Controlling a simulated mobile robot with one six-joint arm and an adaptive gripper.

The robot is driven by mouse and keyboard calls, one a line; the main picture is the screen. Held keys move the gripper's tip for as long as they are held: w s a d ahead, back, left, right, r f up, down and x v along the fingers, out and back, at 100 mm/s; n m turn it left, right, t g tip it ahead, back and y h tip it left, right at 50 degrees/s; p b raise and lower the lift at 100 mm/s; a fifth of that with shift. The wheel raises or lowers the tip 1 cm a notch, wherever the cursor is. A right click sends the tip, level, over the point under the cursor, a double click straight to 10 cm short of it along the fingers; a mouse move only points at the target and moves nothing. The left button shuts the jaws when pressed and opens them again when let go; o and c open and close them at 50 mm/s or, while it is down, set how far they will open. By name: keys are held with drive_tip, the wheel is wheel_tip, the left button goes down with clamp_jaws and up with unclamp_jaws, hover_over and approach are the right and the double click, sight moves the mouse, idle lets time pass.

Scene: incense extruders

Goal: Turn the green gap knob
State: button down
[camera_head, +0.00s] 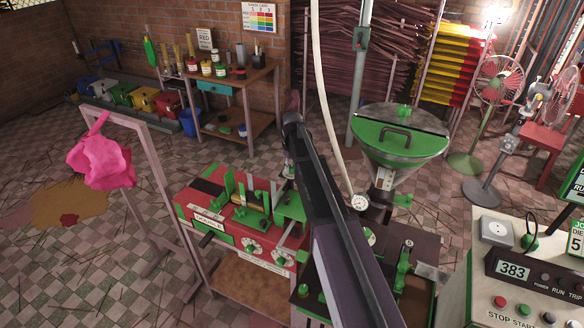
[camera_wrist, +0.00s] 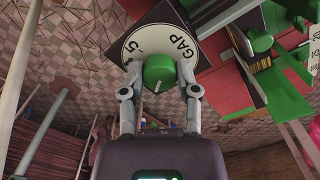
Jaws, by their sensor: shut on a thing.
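In the wrist view, the green gap knob (camera_wrist: 160,70) sits on a round cream dial marked "GAP" (camera_wrist: 142,38) with black lettering and numerals. A short pale pointer line shows on the knob's face. My gripper (camera_wrist: 160,80) has one finger on each side of the knob and is shut on it. In the head view, my dark arm reaches down across the middle of the picture and hides the gripper and the knob. The red and green machine (camera_head: 240,215) is just left of the arm.
A hopper with a green lid (camera_head: 400,135) stands right of my arm. A pressure gauge (camera_head: 360,202) is close to the arm. A control box reading 383 (camera_head: 513,270) is at lower right. A metal frame with a pink cloth (camera_head: 102,160) stands at left. Tiled floor lies open at left.

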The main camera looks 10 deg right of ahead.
sight(292, 167)
drive_tip(key=shift+c, duration=1.8)
unclamp_jaws()
drive_tip(key=shift+m, duration=0.4)
drive_tip(key=m, duration=0.6)
drive_tip(key=shift+r+p, duration=0.3)
drive_tip(key=shift+p, duration=0.05)
wheel_tip(292, 167, up, 13)
drive_tip(key=p, duration=1.3)
drive_tip(key=s+f+n+b, duration=0.1)
drive_tip(key=s+f+b, duration=0.2)
drive_tip(key=s, duration=0.7)
drive_tip(key=s+f+n+b, duration=0.1)
drive_tip(key=s+f+b, duration=0.3)
drive_tip(key=s, duration=0.6)
drive_tip(key=s+f+n+b, duration=0.1)
drive_tip(key=s+f+b, duration=0.3)
drive_tip(key=s, duration=0.6)
drive_tip(key=shift+s, duration=0.2)
